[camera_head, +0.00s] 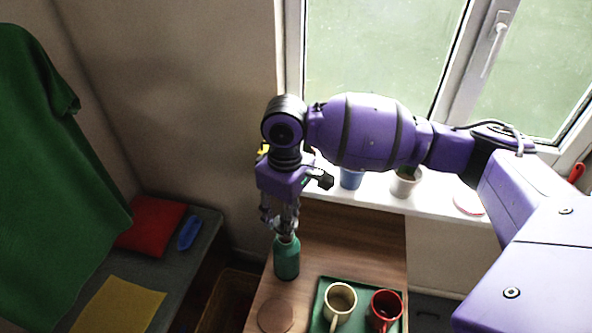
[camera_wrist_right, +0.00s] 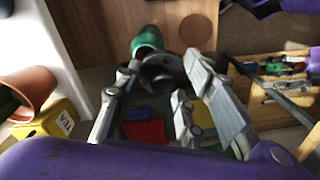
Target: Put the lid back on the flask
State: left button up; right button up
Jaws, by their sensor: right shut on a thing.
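The green flask (camera_head: 287,257) stands upright on the wooden table. It also shows in the wrist view (camera_wrist_right: 147,39), partly behind the lid. My right gripper (camera_head: 284,228) points down just above the flask's neck. In the wrist view its fingers are closed on the dark round lid (camera_wrist_right: 162,73). The lid is at or just over the flask's mouth. I cannot tell whether it touches or is seated. My left gripper is not in view.
A green tray (camera_head: 321,300) holds a cream mug (camera_head: 340,299) and a red mug (camera_head: 384,308), right of the flask. A round brown coaster (camera_head: 276,315) lies in front of it. Pots stand on the windowsill (camera_head: 434,202) behind. A yellow tea box (camera_wrist_right: 58,121) shows in the wrist view.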

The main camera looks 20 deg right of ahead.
jog(key=shift+w+d+r+n, duration=0.15)
jog(key=shift+w+n, duration=0.25)
jog(key=shift+n, duration=0.6)
jog(key=shift+w+d+f+n+p, duration=0.25)
jog(key=shift+n+p, duration=0.2)
jog(key=shift+n, duration=0.25)
jog(key=shift+w+f+n, duration=0.2)
jog(key=shift+f+n, duration=0.05)
jog(key=shift+n, duration=0.45)
jog(key=shift+w+a+f+n, duration=0.1)
jog(key=shift+w+f+n, duration=0.15)
jog(key=shift+n, duration=0.25)
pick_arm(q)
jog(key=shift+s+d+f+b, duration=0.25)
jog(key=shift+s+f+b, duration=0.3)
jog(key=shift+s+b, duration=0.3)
pick_arm(e)
notch_tip(320, 180, down, 7)
jog(key=n, duration=0.1)
jog(key=shift+w, duration=0.35)
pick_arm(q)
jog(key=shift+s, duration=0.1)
